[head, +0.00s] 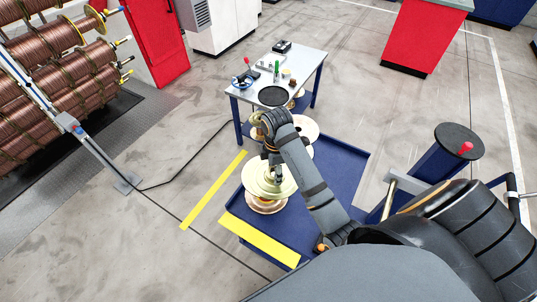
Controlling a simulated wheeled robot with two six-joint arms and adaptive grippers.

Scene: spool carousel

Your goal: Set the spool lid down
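The spool lid appears as a pale cream disc (258,187) in the lower middle of the head view. It lies level over a spool (266,208) with a pale lower flange and a thin orange-red band. I cannot tell whether the lid touches the spool or hangs just above it. My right gripper (277,174) points down at the middle of the lid, at the end of the arm coming in from the right. Its fingertips are small and dark, so their opening and any grip on the lid are unclear. My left gripper is not in view.
A blue platform (337,165) lies under the spool, edged by a yellow strip (258,240). Another pale disc (304,130) shows behind my forearm. A workbench (305,68) with a black round plate (273,96) stands beyond. A post with a red button (466,147) is right.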

